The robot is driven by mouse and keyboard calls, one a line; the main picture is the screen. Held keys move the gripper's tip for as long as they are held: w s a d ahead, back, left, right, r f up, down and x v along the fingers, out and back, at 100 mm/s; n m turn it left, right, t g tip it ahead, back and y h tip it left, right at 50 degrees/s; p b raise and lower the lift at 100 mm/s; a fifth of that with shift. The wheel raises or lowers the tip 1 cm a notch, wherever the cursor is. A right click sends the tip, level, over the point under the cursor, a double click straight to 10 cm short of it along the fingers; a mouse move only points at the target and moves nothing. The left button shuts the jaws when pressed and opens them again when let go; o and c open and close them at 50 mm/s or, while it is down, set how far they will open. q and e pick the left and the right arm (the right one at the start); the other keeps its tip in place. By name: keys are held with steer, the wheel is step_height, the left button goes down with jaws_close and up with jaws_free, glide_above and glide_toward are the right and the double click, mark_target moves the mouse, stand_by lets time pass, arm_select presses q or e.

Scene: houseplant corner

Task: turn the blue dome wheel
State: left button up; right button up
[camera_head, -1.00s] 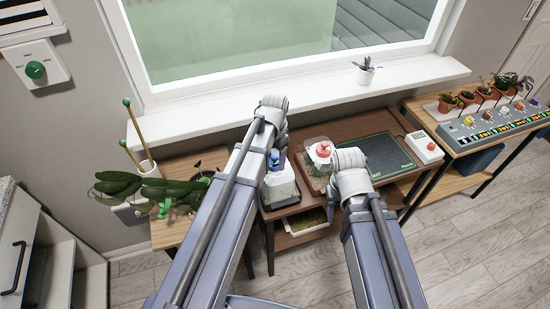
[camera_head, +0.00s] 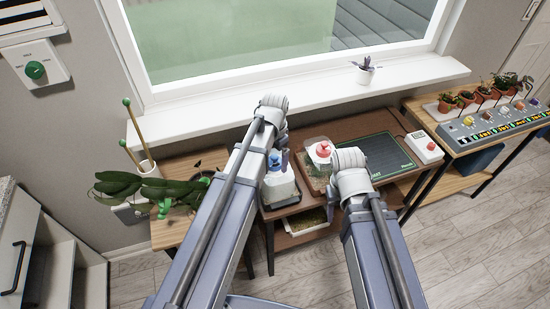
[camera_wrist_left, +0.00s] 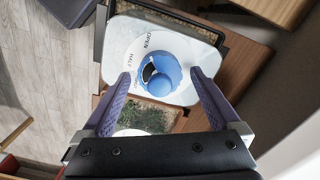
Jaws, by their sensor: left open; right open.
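The blue dome wheel (camera_wrist_left: 165,77) sits on a pale plate (camera_wrist_left: 118,42) marked OPEN and HALF in the left wrist view. In the head view the blue wheel (camera_head: 273,160) tops a clear white dome (camera_head: 279,186) on the brown table. My left gripper (camera_wrist_left: 160,75) is open, its purple fingers on either side of the wheel, with visible gaps between them and it. In the head view only a finger of it (camera_head: 285,158) shows, just right of the wheel. My right gripper is hidden behind its own arm.
A dome with a red knob (camera_head: 322,149) stands right of the blue one, near my right arm. A dark green mat (camera_head: 385,155) lies beyond it. A leafy plant (camera_head: 120,185) is at left. The windowsill (camera_head: 230,115) runs behind.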

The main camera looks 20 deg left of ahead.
mark_target(275, 156)
arm_select(q)
step_height(275, 156, up, 8)
steer(key=p, duration=0.8)
steer(key=shift+f, duration=0.1)
arm_select(e)
step_height(275, 156, up, 8)
steer(key=shift+f, duration=0.1)
